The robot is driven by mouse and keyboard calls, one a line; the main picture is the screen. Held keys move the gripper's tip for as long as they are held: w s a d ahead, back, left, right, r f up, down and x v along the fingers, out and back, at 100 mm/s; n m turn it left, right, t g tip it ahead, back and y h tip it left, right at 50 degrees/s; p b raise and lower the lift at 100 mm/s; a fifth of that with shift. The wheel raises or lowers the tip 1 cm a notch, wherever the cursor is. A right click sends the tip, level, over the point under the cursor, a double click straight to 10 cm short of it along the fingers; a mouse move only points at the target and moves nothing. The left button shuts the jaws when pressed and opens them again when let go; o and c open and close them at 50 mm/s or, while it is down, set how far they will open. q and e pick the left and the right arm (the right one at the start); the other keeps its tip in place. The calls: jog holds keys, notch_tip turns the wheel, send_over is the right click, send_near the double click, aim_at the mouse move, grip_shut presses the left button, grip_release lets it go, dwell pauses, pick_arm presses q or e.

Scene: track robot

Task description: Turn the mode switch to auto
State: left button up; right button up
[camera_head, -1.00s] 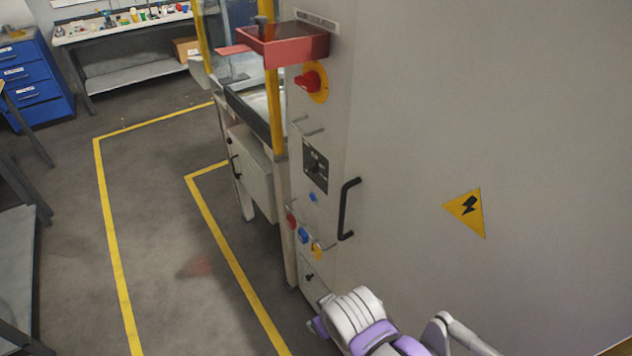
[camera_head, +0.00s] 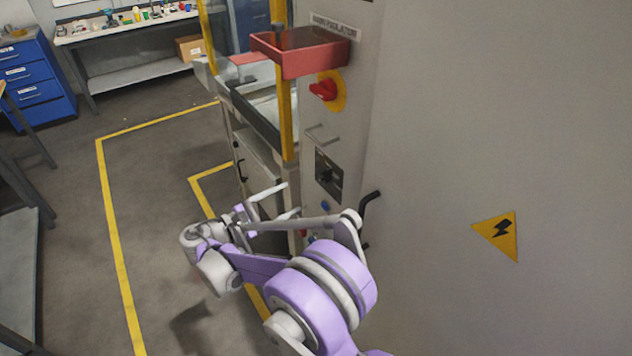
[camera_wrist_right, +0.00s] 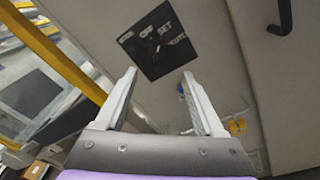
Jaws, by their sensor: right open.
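The mode switch is a dark knob on a black square plate (camera_head: 328,175) on the cabinet's narrow side face. In the right wrist view the plate (camera_wrist_right: 160,38) carries white lettering that seems to read OFF, SET and AUTO. The knob is dark on dark, and I cannot tell which mark it points to. My right gripper (camera_head: 290,199) is open and empty, just left of and below the plate in the head view. In the right wrist view its two fingers (camera_wrist_right: 159,72) stand apart with the plate beyond their tips. My left gripper is not in view.
A red rotary switch (camera_head: 324,90) on yellow and a red tray (camera_head: 300,53) are above the plate. A black handle (camera_head: 370,203) is to its right. Below it are a blue button (camera_wrist_right: 181,88) and a yellow part (camera_wrist_right: 237,125). A yellow post (camera_head: 287,125) stands left.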

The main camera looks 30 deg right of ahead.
aim_at(319, 180)
jog(key=w+d+p, duration=0.1)
jog(key=w+d, duration=0.1)
jog(key=d, duration=0.8)
jog(key=shift+d+p, duration=0.15)
jog(key=shift+p, duration=0.2)
grip_shut()
